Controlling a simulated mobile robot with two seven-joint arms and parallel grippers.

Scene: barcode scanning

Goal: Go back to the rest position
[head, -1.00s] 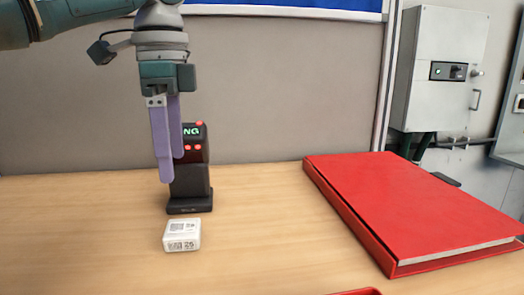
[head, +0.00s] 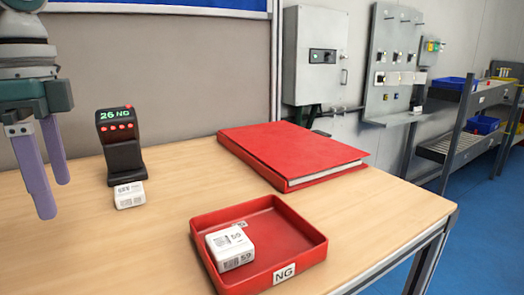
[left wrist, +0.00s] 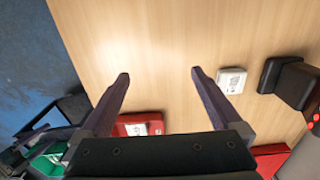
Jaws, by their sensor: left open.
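My left gripper (head: 52,172) is open and empty at the left of the head view, above the table and left of the scanner. It also shows in the left wrist view (left wrist: 158,76), with its two purple fingers spread apart. The black scanner (head: 122,145) stands upright on the table and its display reads "26 NG". A small white labelled box (head: 130,195) lies in front of it, apart from my fingers. That box also shows in the left wrist view (left wrist: 231,81), outside the fingers.
A red tray (head: 315,255) marked NG holds a white box (head: 230,248) labelled 59. A red binder (head: 290,150) lies behind it. Grey cabinets are on the wall, and a shelf (head: 450,150) with blue bins stands at the right. The wooden table (head: 170,255) is bare at front left.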

